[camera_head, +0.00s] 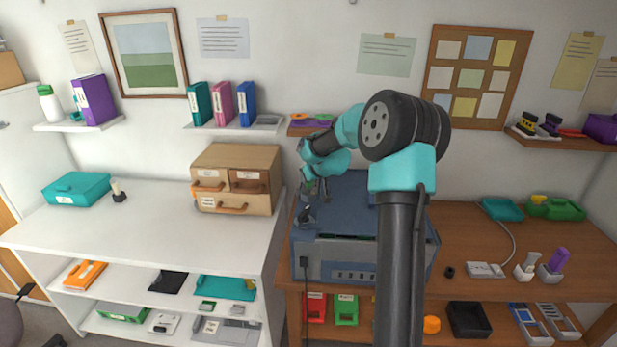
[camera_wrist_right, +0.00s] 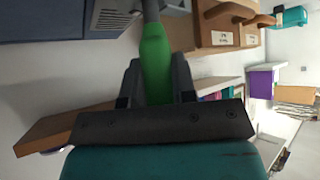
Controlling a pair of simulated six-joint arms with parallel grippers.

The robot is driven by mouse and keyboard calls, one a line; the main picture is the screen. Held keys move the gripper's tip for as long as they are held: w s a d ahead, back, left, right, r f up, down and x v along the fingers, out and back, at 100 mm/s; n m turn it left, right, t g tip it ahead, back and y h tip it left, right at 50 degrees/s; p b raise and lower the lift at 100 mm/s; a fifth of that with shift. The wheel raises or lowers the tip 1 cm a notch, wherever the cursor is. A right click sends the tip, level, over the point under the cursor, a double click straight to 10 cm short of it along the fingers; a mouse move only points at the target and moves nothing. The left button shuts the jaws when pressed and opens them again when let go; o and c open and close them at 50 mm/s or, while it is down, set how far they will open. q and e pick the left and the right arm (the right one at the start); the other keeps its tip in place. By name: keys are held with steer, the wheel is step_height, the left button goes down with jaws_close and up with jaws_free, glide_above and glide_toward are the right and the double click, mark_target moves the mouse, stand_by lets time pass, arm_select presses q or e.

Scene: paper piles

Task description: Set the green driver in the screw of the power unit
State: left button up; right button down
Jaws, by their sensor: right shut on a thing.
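The power unit (camera_head: 350,262) is a large blue-grey box on the wooden bench in the head view. Its blue casing (camera_wrist_right: 55,22) and a vented grey part fill the top left of the right wrist view. My right gripper (camera_head: 311,187) is over the unit's left side. In the right wrist view, my right gripper (camera_wrist_right: 156,80) is shut on the handle of the green driver (camera_wrist_right: 155,55). The grey shaft runs out of the top of that view beside the vented part. The driver's tip and the screw are hidden, so I cannot tell whether they touch. My left gripper is out of view.
A cardboard drawer box (camera_head: 238,160) stands on the white table left of the unit. A wall shelf (camera_head: 298,132) is behind my right arm. A black cable hangs down the unit's front. A white device (camera_head: 485,270) and holders stand on the bench to the right.

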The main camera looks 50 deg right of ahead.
steer(key=shift+c, duration=1.2)
jaws_free()
steer(key=v, duration=1)
steer(key=shift+s, duration=0.1)
stand_by(1.0)
steer(key=v, duration=0.9)
steer(key=shift+s+r, duration=0.25)
steer(key=shift+r, duration=0.05)
stand_by(0.6)
